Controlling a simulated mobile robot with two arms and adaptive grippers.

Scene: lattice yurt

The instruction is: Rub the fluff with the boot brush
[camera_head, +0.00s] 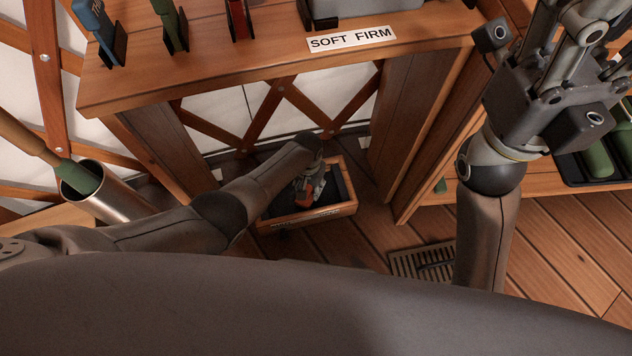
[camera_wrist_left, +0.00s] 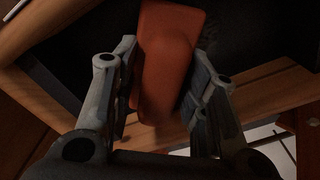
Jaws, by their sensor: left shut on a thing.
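My left gripper (camera_head: 311,187) reaches down into a low wooden box (camera_head: 337,212) on the floor under the bench. Its fingers are shut on an orange-red block, whose lower end (camera_head: 304,201) shows in the head view. The block (camera_wrist_left: 168,60) stands between both fingers in the left wrist view and appears to be the boot brush; its bristles are not visible. I cannot make out the fluff in either view. My right gripper (camera_head: 592,25) is at the upper right, cut by the frame edge, with nothing clearly held.
The wooden bench (camera_head: 262,62) overhangs the box and bears a "SOFT FIRM" label (camera_head: 350,39). A metal cylinder (camera_head: 112,200) with a green-ended handle stands left. A slatted floor grate (camera_head: 422,263) lies right of the box. A dark tray (camera_head: 573,168) holds green rolls at right.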

